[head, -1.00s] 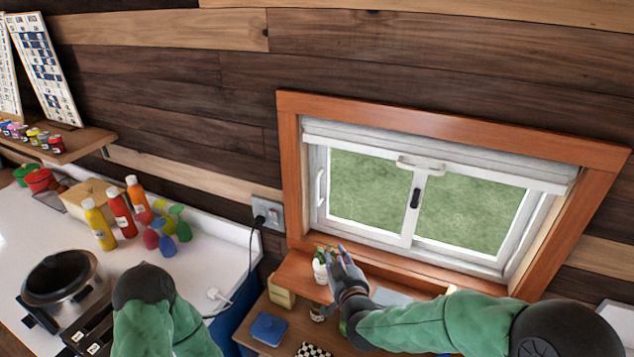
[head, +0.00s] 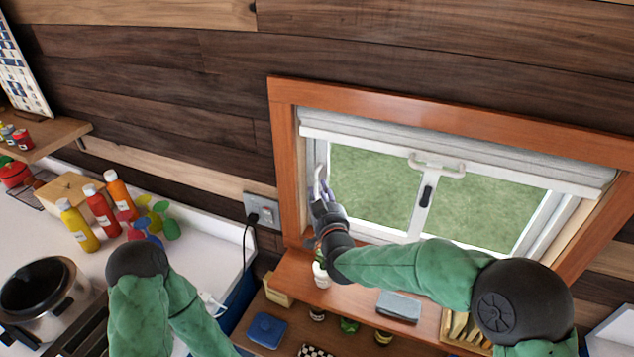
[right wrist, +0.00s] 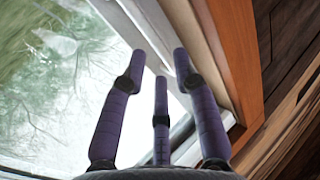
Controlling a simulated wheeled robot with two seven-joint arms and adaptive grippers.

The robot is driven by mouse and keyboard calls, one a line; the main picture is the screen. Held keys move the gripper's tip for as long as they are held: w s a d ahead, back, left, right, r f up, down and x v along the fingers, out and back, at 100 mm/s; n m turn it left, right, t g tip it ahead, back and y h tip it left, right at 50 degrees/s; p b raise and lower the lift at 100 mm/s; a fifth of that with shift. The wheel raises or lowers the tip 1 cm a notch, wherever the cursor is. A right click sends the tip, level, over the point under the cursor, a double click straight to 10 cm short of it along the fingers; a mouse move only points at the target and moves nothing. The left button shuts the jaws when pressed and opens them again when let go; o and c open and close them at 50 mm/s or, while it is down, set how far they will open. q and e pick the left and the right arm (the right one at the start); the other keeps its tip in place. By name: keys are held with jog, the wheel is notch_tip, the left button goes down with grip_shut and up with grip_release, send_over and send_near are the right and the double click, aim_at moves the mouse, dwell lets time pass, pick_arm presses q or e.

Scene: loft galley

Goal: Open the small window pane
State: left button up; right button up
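The window has a white frame with two glass panes, and both look shut. The left pane (head: 372,185) has a white upright handle (head: 321,176) on its left edge. A dark latch (head: 427,196) sits on the middle bar. My right gripper (head: 322,194) is at the lower part of that handle; whether it touches is unclear. In the right wrist view its purple fingers (right wrist: 160,63) are spread apart beside the white frame (right wrist: 151,28) and glass, with nothing clearly held. My left gripper is out of view; only my left arm shows.
A wooden sill shelf (head: 295,270) below the window carries a potted plant (head: 320,272), partly behind my right arm, and a grey-blue box (head: 399,307). A white blind (head: 470,160) hangs at the window's top. Bottles (head: 102,211) and a pot (head: 38,287) stand on the left counter.

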jog(key=shift+w+a, duration=0.2)
jog(key=shift+w, duration=0.9)
jog(key=shift+w+a, duration=0.15)
jog(key=shift+w, duration=0.9)
jog(key=shift+c, duration=0.3)
grip_shut()
